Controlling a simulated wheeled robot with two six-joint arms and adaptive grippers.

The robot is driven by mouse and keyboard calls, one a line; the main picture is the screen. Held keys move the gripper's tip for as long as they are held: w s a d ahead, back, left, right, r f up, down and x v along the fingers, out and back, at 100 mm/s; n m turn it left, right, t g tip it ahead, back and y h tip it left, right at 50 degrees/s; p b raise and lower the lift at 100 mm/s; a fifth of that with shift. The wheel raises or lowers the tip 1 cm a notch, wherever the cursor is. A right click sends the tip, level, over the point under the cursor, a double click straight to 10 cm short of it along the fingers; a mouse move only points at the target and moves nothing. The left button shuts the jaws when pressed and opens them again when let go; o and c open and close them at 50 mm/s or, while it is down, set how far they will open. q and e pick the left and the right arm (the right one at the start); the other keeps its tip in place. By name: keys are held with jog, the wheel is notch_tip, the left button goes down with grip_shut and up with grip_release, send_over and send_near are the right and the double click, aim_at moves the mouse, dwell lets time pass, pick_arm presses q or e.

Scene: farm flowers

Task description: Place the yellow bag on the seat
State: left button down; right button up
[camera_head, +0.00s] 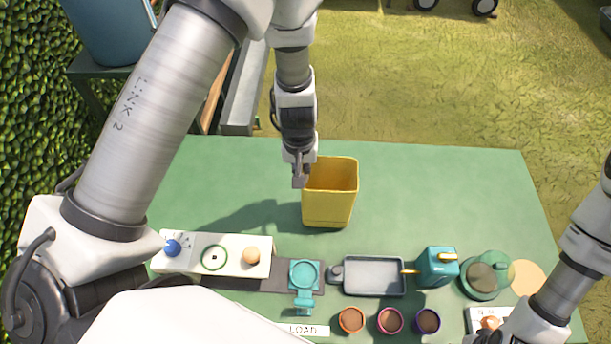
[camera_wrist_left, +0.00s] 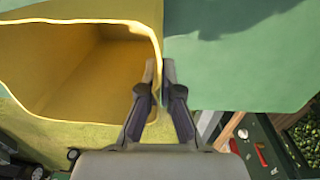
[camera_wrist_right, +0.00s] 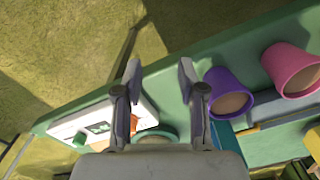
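The yellow bag (camera_head: 331,206) is an open-topped yellow container standing upright at the middle of the green table. My left gripper (camera_head: 299,180) is at the bag's left rim. In the left wrist view the fingers (camera_wrist_left: 159,70) are closed around the rim of the bag (camera_wrist_left: 85,85), one on each side of its wall. I cannot tell whether the bag's base touches the table. My right gripper (camera_wrist_right: 159,68) is open and empty above the table's front right part. No seat is clearly recognisable; a teal round-topped fixture (camera_head: 304,275) stands on a dark strip.
Along the near edge are a white panel (camera_head: 232,266) with a blue knob, a grey tray (camera_head: 375,276), a teal watering can (camera_head: 437,267), a teal round container (camera_head: 485,275), several small pots (camera_head: 390,320) and a LOAD label (camera_head: 303,330). The table (camera_head: 440,195) is clear right of the bag.

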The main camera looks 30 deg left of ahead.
pick_arm(q)
jog(key=shift+d+f, duration=0.15)
jog(key=shift+f, duration=0.7)
jog(key=c, duration=1.3)
grip_release()
jog(key=shift+w, duration=0.1)
jog(key=shift+w+f, duration=0.1)
pick_arm(e)
jog(key=shift+w+f, duration=0.2)
jog(key=shift+f, duration=0.2)
jog(key=shift+d, duration=0.1)
